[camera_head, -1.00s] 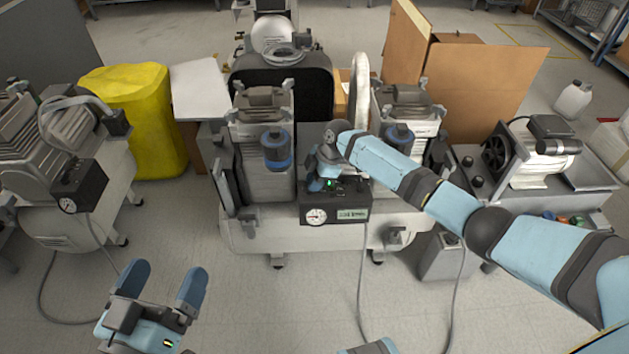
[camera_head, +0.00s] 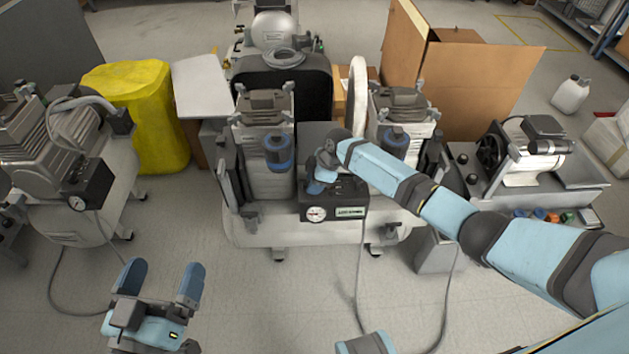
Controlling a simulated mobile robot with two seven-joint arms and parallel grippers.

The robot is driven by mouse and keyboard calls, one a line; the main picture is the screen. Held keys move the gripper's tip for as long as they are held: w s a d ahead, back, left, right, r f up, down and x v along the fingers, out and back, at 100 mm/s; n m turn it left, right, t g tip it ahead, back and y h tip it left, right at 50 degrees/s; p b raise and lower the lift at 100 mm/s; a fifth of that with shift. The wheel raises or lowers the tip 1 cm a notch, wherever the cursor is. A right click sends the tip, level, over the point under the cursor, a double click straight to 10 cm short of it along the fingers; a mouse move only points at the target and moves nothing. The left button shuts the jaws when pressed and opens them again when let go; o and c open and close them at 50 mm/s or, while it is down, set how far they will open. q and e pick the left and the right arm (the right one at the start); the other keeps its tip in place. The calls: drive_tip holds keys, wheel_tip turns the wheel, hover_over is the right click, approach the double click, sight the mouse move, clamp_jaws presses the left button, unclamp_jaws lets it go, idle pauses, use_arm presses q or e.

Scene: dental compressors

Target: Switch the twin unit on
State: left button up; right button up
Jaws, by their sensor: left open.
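The twin unit (camera_head: 265,233) stands in the middle, with two motor heads on a pale tank. Its black control box (camera_head: 333,200) on the front carries a round gauge (camera_head: 316,213) and a small label plate. My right gripper (camera_head: 318,184) is at the top of this box, pointing down. Its fingers are largely hidden by its own wrist, so I cannot tell whether it is open or shut, or whether it touches the switch. The switch itself is hidden behind it. My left gripper (camera_head: 157,285) is open and empty over the floor at the lower left.
Another compressor (camera_head: 70,150) with its own control box stands at the left, near a yellow covered bin (camera_head: 145,110). A smaller machine (camera_head: 530,155) sits on a tray at the right. Cables (camera_head: 358,280) hang to the floor. Floor in front is mostly clear.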

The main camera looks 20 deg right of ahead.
drive_tip(key=shift+d+r, duration=0.1)
drive_tip(key=shift+r, duration=0.25)
use_arm(q)
drive_tip(key=f+p, duration=0.1)
drive_tip(key=a+f+g+y, duration=0.1)
drive_tip(key=f, duration=0.1)
drive_tip(key=a+f+g+y+p, duration=0.1)
drive_tip(key=f, duration=0.1)
drive_tip(key=shift+s+p, duration=0.25)
drive_tip(key=shift+p, duration=0.1)
use_arm(e)
drive_tip(key=v, duration=0.6)
drive_tip(key=shift+d+r, duration=0.2)
drive_tip(key=shift+r, duration=0.15)
use_arm(q)
drive_tip(key=shift+d+r, duration=0.1)
use_arm(e)
drive_tip(key=shift+s, duration=0.15)
